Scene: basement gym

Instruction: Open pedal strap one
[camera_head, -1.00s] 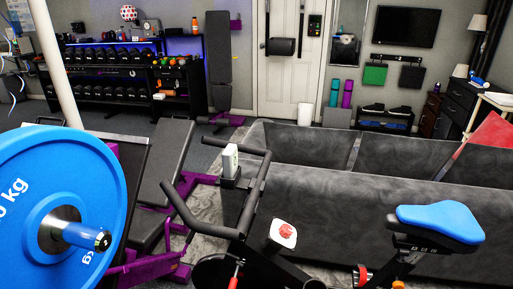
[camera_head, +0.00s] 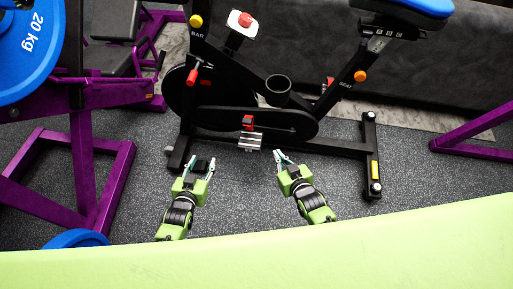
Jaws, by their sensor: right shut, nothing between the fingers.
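The exercise bike's near pedal (camera_head: 250,141) is a silver block low at the middle of the head view, with a red piece (camera_head: 248,122) just above it. I cannot make out which part is strap one or whether it is fastened. My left gripper (camera_head: 199,164) is left of the pedal, near the bike's front foot, with its fingers apart. A dark shape shows by its fingers; I cannot tell what it is. My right gripper (camera_head: 281,157) is just right of and below the pedal, apart from it, shut and empty.
The black bike frame (camera_head: 235,70) stands across the view, its rear foot (camera_head: 371,160) at the right. A purple rack (camera_head: 85,170) with blue plates stands at the left. A grey sofa (camera_head: 440,70) is behind. Grey floor is clear around the grippers.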

